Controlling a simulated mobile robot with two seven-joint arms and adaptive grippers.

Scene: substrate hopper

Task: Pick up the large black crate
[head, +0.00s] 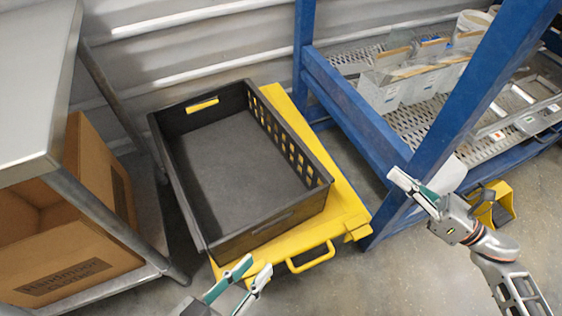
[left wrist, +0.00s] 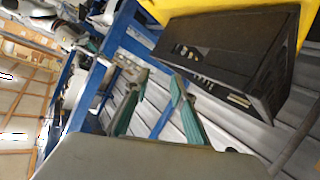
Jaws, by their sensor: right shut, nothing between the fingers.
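The large black crate (head: 222,150) is empty and open at the top. It sits on a yellow platform (head: 345,205) with a handle at its front. The crate has grid holes in its right wall and a yellow-looking handle slot in its back wall. It also shows tilted in the left wrist view (left wrist: 215,42). My left gripper (head: 260,264) is open and empty just in front of the crate's near side, apart from it; both fingers show in the left wrist view (left wrist: 159,77). My right gripper (head: 396,174) is shut and empty, right of the crate beside a blue post.
A metal table (head: 30,90) with cardboard boxes (head: 70,240) on its lower shelf stands close on the left. A blue rack (head: 360,115) with a mesh shelf stands on the right. A corrugated wall (head: 200,40) is behind. Clear floor lies at the front.

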